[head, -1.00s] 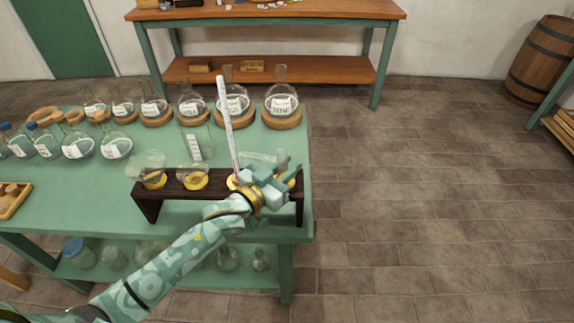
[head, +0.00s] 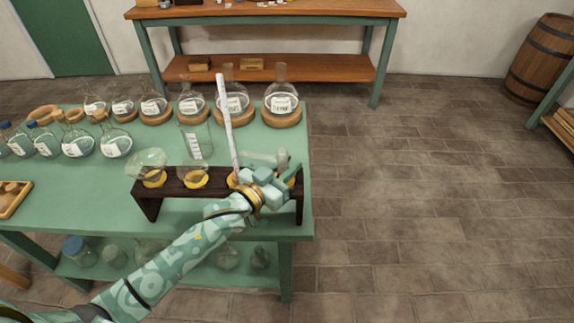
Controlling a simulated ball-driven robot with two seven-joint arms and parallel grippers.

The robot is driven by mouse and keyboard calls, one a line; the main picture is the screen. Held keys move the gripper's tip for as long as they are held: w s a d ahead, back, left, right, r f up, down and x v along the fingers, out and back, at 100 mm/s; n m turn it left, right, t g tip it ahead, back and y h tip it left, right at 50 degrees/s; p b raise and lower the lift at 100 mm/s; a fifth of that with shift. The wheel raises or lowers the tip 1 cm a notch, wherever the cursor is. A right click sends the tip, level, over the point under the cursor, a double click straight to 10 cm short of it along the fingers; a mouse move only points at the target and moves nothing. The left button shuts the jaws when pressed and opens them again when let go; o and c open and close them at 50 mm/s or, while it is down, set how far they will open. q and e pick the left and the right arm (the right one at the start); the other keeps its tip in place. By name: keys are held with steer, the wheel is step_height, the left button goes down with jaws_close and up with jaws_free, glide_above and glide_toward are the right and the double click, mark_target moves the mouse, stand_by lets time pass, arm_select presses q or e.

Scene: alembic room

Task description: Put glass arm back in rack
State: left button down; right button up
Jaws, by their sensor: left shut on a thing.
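The dark wooden rack (head: 150,207) with yellow rings stands at the near edge of the green table. My left gripper (head: 270,186) is over the rack's right end and shut. A clear glass arm (head: 262,158) shows just behind its fingers, lying roughly level; the fingers hide where they meet it. The rightmost ring is partly hidden by the gripper. Another clear glass piece (head: 147,161) sits at the leftmost ring (head: 154,178). A pale rod (head: 225,120) rises, slightly tilted, near the third ring; its lower end is close to the gripper. My right gripper is not in view.
Labelled round flasks (head: 281,101) on cork rings line the table's back, with blue-capped bottles (head: 46,145) at left. The floor right of the table is clear.

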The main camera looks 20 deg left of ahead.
arm_select(q)
steer(key=shift+f, duration=0.15)
steer(key=c, duration=1.2)
jaws_free()
steer(key=shift+o, duration=0.2)
steer(key=p+v, duration=0.2)
steer(key=v, duration=1.4)
steer(key=shift+s+p, duration=0.15)
steer(key=shift+p, duration=0.25)
steer(key=shift+a, duration=0.1)
